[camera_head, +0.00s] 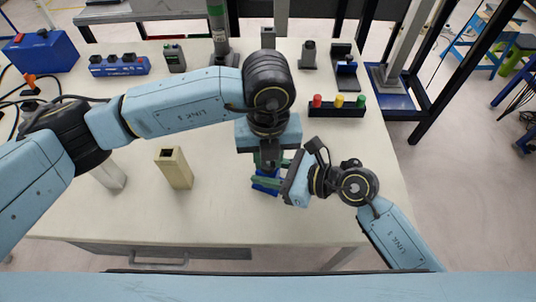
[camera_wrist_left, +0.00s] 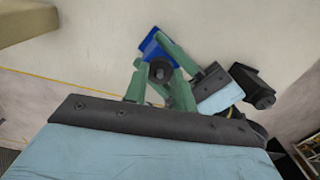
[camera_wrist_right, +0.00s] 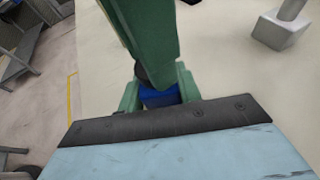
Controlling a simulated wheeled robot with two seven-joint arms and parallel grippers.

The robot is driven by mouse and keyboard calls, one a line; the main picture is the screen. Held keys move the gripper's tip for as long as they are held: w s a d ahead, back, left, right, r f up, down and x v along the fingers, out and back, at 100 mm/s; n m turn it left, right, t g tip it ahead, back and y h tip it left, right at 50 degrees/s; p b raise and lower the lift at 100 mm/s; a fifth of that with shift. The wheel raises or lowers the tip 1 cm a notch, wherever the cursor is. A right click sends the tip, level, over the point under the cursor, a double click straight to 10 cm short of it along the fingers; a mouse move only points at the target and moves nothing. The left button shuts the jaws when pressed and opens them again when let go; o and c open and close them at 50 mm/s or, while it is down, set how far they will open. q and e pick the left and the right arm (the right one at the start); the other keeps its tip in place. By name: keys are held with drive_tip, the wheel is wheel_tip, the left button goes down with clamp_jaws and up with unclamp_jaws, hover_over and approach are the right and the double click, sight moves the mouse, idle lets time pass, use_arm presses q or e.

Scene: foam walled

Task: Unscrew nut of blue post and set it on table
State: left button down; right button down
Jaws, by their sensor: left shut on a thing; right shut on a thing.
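The blue post (camera_head: 265,186) stands on the table near its front middle. It also shows in the left wrist view (camera_wrist_left: 152,45) and the right wrist view (camera_wrist_right: 158,97). A dark round nut (camera_wrist_left: 160,72) is at its top, between the green fingers of my left gripper (camera_wrist_left: 160,85). My left gripper (camera_head: 268,160) points straight down from above and is shut on the nut. My right gripper (camera_head: 267,182) reaches in level from the right, shut on the blue post below. The fingers hide part of post and nut; whether the thread is still engaged cannot be told.
A beige block (camera_head: 174,168) and a pale block (camera_head: 109,176) stand to the left. A black stand with red, yellow and green caps (camera_head: 337,106) lies behind right. Other devices line the back.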

use_arm(q)
drive_tip(key=n, duration=1.2)
drive_tip(key=shift+n, duration=0.3)
drive_tip(key=shift+r, duration=0.25)
drive_tip(key=shift+r, duration=0.85)
drive_tip(key=shift+r, duration=2.05)
use_arm(e)
drive_tip(key=c, duration=0.9)
unclamp_jaws()
